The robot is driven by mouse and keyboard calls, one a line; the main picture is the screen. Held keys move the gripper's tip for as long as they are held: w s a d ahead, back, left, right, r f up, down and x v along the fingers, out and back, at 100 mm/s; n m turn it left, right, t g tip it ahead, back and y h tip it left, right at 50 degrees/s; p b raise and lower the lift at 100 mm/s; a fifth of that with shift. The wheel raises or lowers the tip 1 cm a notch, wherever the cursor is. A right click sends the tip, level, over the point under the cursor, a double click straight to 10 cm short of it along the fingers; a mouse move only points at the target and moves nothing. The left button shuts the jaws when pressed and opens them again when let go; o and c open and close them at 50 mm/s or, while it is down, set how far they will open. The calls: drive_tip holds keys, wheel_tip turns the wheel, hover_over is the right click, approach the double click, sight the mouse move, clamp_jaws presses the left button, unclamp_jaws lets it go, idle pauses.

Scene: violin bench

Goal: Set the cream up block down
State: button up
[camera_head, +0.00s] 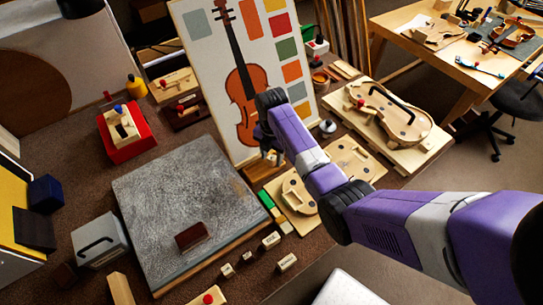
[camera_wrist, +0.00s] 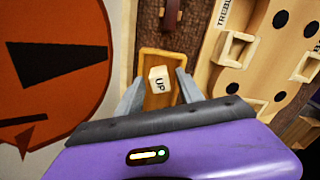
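The cream block (camera_wrist: 160,80) is marked "UP" and shows in the wrist view between the two fingers of my gripper (camera_wrist: 159,76). The fingers stand apart, with a gap on each side of the block, so my gripper looks open around it. Behind the block is a small wooden tray (camera_wrist: 150,54); the block appears to rest in it. In the head view my gripper (camera_head: 270,155) points down in front of the violin picture board, above the tray (camera_head: 258,173). The block is hidden there by my gripper.
The violin board (camera_head: 202,45) stands close to my gripper. A grey slab (camera_head: 170,190) with a dark red block (camera_head: 192,236) lies to the left. Wooden forms (camera_head: 352,158) lie to the right. Small lettered blocks (camera_head: 287,262) lie near the front.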

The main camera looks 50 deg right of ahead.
sight(272, 157)
wheel_tip(272, 157, up, 12)
drive_tip(key=shift+r, duration=0.15)
idle(0.6)
idle(0.5)
